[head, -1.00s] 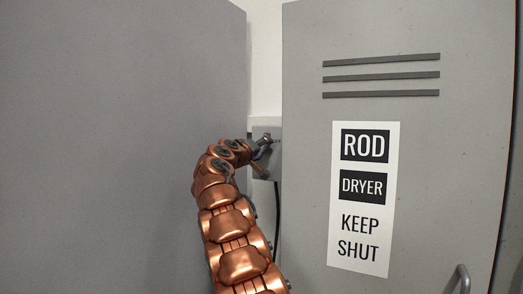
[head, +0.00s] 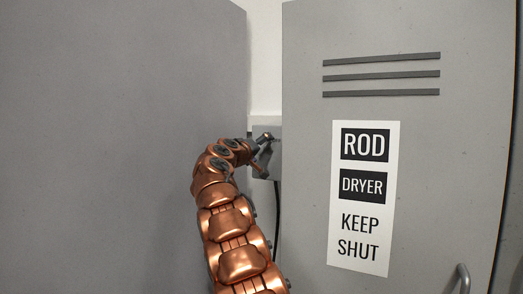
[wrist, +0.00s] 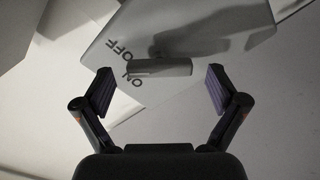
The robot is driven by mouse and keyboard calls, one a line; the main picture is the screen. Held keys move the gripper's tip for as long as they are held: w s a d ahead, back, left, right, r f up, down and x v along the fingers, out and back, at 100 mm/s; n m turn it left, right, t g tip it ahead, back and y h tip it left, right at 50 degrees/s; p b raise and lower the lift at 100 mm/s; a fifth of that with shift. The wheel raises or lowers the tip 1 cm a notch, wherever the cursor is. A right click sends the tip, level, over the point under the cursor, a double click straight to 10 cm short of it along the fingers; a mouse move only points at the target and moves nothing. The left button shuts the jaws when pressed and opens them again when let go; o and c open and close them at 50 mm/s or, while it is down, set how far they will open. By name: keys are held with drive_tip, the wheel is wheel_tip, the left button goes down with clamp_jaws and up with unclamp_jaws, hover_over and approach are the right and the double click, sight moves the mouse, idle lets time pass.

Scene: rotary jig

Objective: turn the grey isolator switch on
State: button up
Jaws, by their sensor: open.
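The grey isolator switch (wrist: 190,35) is a pale box with a grey bar handle (wrist: 160,68) on its face. In the wrist view, the words OFF and ON are printed near the handle's left end, and that end lies between them, closer to ON. My gripper (wrist: 160,82) is open, with one finger on each side of the handle and gaps visible at both ends. In the head view the switch box (head: 272,166) shows in the gap between two grey panels, partly hidden by my gripper (head: 266,152).
A large grey panel (head: 120,140) stands close on the left of my arm. A grey door (head: 305,200) labelled ROD DRYER KEEP SHUT stands on the right, with a handle (head: 463,279) low down. The gap between them is narrow. A dark cable (head: 276,215) hangs below the box.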

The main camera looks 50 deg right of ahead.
drive_tip(key=shift+s+a+r, duration=0.15)
drive_tip(key=shift+a, duration=0.45)
drive_tip(key=v, duration=1)
drive_tip(key=shift+a, duration=0.3)
drive_tip(key=shift+s, duration=0.1)
